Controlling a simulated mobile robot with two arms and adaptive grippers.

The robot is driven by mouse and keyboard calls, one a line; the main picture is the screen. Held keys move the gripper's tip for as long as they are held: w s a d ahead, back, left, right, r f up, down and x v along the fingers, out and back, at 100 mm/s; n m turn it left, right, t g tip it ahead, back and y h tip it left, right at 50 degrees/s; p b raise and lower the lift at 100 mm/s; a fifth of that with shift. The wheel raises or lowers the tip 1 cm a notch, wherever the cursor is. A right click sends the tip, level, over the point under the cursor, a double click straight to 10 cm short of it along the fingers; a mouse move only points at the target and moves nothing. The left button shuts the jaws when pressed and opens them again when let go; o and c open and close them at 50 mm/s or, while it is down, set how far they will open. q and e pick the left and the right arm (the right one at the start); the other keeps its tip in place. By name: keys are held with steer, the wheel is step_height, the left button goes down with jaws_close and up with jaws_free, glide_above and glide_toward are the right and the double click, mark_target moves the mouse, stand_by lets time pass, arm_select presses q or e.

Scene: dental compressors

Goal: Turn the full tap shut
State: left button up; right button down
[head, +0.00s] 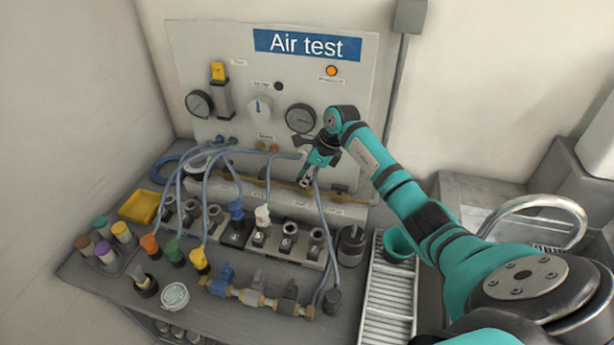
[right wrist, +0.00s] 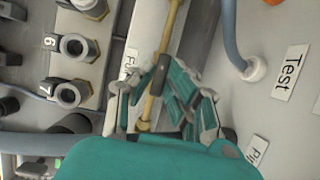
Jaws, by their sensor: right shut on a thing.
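The full tap (right wrist: 160,74) has a dark handle on a thin brass pipe (right wrist: 172,30) in the right wrist view, beside a partly hidden label starting "Fu" (right wrist: 131,62). My right gripper (right wrist: 160,88) is around this handle and shut on it. In the head view my right gripper (head: 306,180) reaches down to the brass pipe (head: 355,198) at the foot of the Air test panel (head: 240,95) and hides the tap there. Another dark tap (head: 340,188) sits on the pipe to its right. My left gripper is not in view.
A grey hose (head: 322,215) hangs close by my right gripper. Numbered sockets (head: 288,243) with coloured plugs stand in front of the pipe. A manifold with blue, grey and black taps (head: 255,297) lies nearer. A slatted rack (head: 388,300) is at right.

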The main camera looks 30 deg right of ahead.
steer(key=shift+m, duration=0.3)
steer(key=shift+m+h+b, duration=0.5)
steer(key=shift+m, duration=0.4)
steer(key=m, duration=0.1)
steer(key=m+t+h, duration=0.1)
steer(key=m, duration=0.1)
steer(key=shift+a+m, duration=0.2)
steer(key=shift+m, duration=0.1)
steer(key=m+h+b, duration=0.1)
steer(key=m, duration=0.1)
steer(key=shift+m, duration=0.4)
steer(key=m, duration=0.1)
steer(key=m+h+b, duration=0.1)
steer(key=m, duration=0.1)
steer(key=m+h+b, duration=0.1)
steer(key=m, duration=0.1)
steer(key=shift+a+g, duration=0.25)
steer(key=shift+g, duration=0.05)
steer(key=shift+w+m+g+h+b, duration=0.1)
steer(key=shift+m+g+h+b, duration=0.25)
steer(key=shift+m, duration=0.65)
steer(key=shift+m+g+h+b, duration=0.15)
steer(key=shift+m+h+b, duration=0.3)
steer(key=shift+m, duration=0.55)
steer(key=shift+r, duration=0.1)
steer(key=c, duration=1.3)
jaws_free()
